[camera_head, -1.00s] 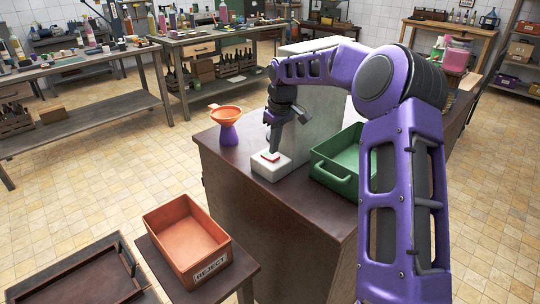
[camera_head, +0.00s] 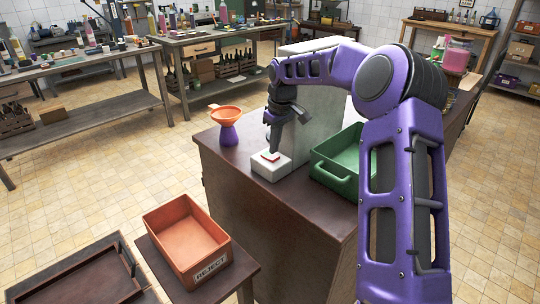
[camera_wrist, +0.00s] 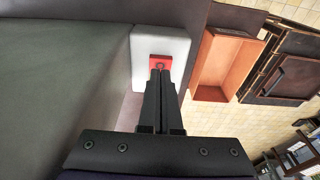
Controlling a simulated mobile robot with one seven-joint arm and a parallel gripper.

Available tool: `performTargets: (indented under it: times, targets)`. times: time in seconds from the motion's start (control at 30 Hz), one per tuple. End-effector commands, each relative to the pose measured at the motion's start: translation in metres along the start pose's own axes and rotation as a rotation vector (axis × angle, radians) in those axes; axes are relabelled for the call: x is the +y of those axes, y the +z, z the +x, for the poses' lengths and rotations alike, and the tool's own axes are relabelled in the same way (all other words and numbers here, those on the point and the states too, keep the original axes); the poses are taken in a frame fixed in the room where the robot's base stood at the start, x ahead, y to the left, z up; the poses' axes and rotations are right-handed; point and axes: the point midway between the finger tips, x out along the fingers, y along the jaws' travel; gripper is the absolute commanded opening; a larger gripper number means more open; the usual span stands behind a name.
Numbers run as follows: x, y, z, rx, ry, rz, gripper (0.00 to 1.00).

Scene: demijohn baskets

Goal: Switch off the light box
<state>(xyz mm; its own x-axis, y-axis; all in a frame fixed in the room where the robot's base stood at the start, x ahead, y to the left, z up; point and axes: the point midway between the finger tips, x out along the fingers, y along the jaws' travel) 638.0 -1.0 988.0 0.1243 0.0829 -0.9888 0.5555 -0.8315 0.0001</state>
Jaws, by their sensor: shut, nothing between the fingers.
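The light box's switch is a white block (camera_head: 267,170) with a red rocker (camera_head: 270,156) on top, standing on the brown cabinet. Behind it rises a pale upright panel (camera_head: 322,100), which appears to be the light box and looks unlit. My gripper (camera_head: 272,150) is shut and empty, pointing down with its tips at the red rocker. In the wrist view my shut fingertips (camera_wrist: 160,72) overlap the near part of the red rocker (camera_wrist: 161,59) on the white block (camera_wrist: 178,48). Whether they touch it I cannot tell.
A purple bottle with an orange funnel (camera_head: 228,120) stands left of the switch. A green crate (camera_head: 335,180) sits close on its right. An orange reject bin (camera_head: 170,222) is on a lower table in front. The cabinet's front left top (camera_head: 225,158) is bare.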

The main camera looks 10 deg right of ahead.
Motion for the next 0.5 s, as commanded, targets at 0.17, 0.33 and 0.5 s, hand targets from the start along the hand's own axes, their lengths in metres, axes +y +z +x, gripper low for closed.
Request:
performTargets:
  times: [0.17,0.33,0.5]
  targets:
    - [0.0,0.0001,0.0008,0.0,0.0,0.0,0.0]
    - [-0.0001,0.0004,0.0032,0.0,0.0,0.0,0.0]
    - [-0.0001,0.0007,0.0058,0.0,0.0,0.0,0.0]
